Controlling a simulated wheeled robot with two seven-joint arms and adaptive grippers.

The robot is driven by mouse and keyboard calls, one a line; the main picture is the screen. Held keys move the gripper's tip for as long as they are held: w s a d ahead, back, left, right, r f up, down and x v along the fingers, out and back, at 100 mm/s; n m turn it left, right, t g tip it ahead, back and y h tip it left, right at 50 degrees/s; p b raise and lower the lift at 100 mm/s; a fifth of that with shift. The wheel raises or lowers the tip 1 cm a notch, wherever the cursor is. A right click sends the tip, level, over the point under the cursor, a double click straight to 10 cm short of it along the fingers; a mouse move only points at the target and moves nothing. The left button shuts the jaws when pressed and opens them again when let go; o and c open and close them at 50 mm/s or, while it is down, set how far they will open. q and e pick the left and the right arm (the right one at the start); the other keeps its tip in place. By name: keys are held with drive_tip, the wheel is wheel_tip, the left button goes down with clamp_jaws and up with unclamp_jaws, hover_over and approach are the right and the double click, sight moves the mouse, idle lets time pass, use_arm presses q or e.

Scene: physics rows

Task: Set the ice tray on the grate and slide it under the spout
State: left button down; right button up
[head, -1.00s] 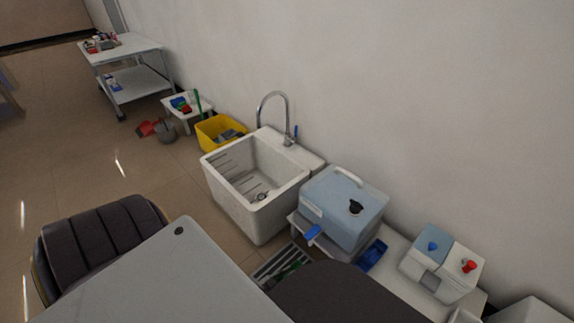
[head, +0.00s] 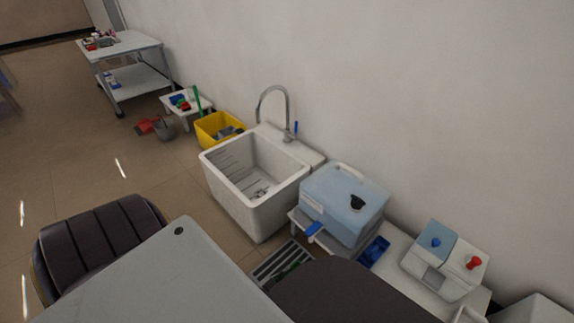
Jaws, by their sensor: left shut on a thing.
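A blue slotted piece, perhaps the ice tray (head: 374,252), lies on the low white stand, against the right side of a light-blue and white box (head: 325,195). The box has a white handle and a black knob on top. A blue tap-like part, perhaps the spout (head: 314,229), sticks out at its front left. A grey slotted rack, perhaps the grate (head: 271,266), lies lower down in front of the stand, with something green in it. A dark rounded shape covers its lower right part. I cannot make out either gripper.
A white sink (head: 249,203) with a tall faucet (head: 288,112) stands left of the box. A two-tone box with blue and red knobs (head: 443,262) is at right. A pale tabletop (head: 160,285) and a dark chair (head: 95,240) fill the lower left.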

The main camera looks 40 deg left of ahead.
drive_tip(key=shift+w+r, duration=0.15)
drive_tip(key=shift+r, duration=0.15)
use_arm(q)
drive_tip(key=c, duration=1.5)
unclamp_jaws()
drive_tip(key=shift+f, duration=0.1)
use_arm(e)
drive_tip(key=shift+f, duration=0.25)
use_arm(q)
drive_tip(key=d+p+v, duration=0.1)
drive_tip(key=p+v, duration=0.3)
drive_tip(key=v, duration=0.8)
drive_tip(key=shift+a+r, duration=0.2)
drive_tip(key=shift+a, duration=0.3)
use_arm(e)
drive_tip(key=shift+g+h, duration=0.3)
drive_tip(key=shift+s+d+r, duration=0.15)
drive_tip(key=shift+d+r, duration=0.1)
drive_tip(key=shift+r, duration=0.75)
drive_tip(key=shift+s+d+r, duration=0.1)
drive_tip(key=shift+d+r, duration=0.1)
drive_tip(key=shift+r, duration=0.8)
